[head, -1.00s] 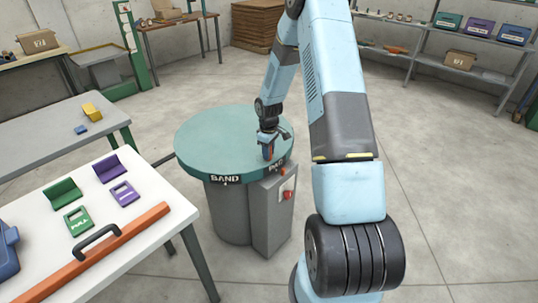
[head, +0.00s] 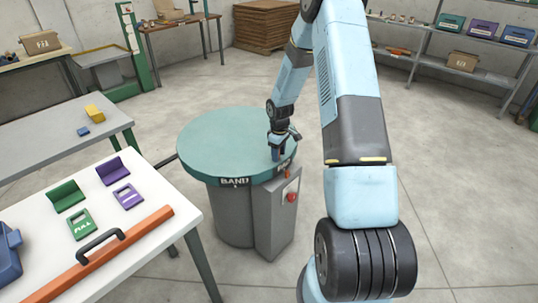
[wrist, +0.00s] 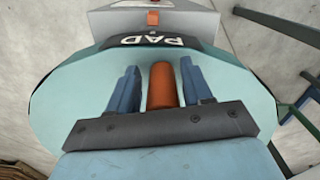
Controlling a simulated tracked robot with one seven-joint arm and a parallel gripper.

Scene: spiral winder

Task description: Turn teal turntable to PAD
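The teal turntable (head: 225,140) is a round disc on a grey drum, with a BAND label (head: 234,182) on its rim. In the wrist view a black PAD label (wrist: 152,40) on the rim faces the grey cabinet, close to in line with an orange mark (wrist: 153,17) there. An upright orange peg (wrist: 162,86) stands on the disc near the rim. My gripper (wrist: 160,85) is low over the disc with its two blue fingers closed in around the peg, one on each side. In the head view my gripper (head: 277,153) largely hides the peg and PAD label.
A grey control cabinet (head: 274,217) with a red knob (head: 291,197) stands against the drum. A white table (head: 150,240) at the left holds green and purple parts and an orange bar (head: 110,250). Open floor lies behind and right of the turntable.

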